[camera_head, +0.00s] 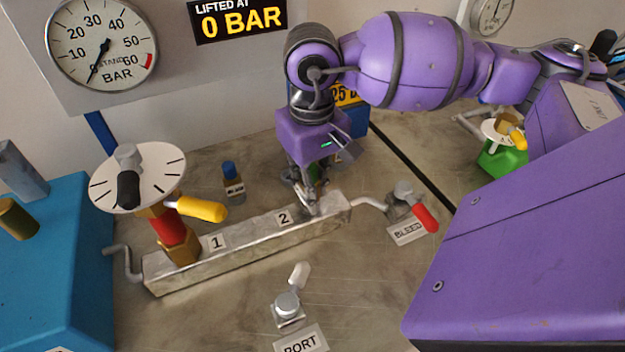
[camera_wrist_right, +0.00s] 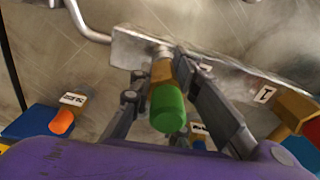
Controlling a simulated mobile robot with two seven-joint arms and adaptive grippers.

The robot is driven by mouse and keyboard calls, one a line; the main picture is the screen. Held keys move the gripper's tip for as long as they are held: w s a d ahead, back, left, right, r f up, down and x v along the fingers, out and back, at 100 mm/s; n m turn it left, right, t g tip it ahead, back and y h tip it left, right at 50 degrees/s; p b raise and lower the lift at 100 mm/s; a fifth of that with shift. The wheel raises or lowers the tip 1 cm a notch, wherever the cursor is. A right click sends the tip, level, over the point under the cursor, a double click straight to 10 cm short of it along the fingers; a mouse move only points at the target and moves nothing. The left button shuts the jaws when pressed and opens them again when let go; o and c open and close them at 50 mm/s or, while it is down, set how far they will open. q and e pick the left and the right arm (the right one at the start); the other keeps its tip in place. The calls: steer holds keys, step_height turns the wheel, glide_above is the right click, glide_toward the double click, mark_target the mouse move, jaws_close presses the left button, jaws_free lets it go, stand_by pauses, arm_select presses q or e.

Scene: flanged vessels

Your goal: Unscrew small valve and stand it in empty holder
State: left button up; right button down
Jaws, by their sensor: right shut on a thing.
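My right gripper (camera_head: 308,188) reaches down to the back side of the metal block (camera_head: 250,240), by the plate marked 2. In the right wrist view its fingers are closed around a small valve (camera_wrist_right: 168,106) with a green cap and a brass body. The valve's far end meets or lies very close to the block (camera_wrist_right: 135,47); I cannot tell whether it is still threaded in. I cannot make out an empty holder clearly. My left gripper is not in view.
A tall valve (camera_head: 172,228) with a yellow handle and white dial stands at plate 1. A blue-capped item (camera_head: 233,182) stands behind the block. A red-handled bleed valve (camera_head: 405,193) is right; a port lever (camera_head: 288,303) is in front. The gauge display (camera_head: 238,20) reads 0 BAR.

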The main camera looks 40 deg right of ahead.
steer(key=n, duration=0.2)
steer(key=shift+w+a+r+n, duration=0.1)
steer(key=shift+w+a+n, duration=0.15)
steer(key=shift+n, duration=0.15)
steer(key=c, duration=1.9)
jaws_free()
steer(key=shift+s+a, duration=0.1)
steer(key=o, duration=0.3)
steer(key=shift+a, duration=0.2)
steer(key=shift+d, duration=0.25)
steer(key=shift+r, duration=0.25)
step_height(320, 180, up, 11)
steer(key=shift+a+r, duration=0.1)
steer(key=shift+r, duration=0.05)
steer(key=shift+o, duration=0.2)
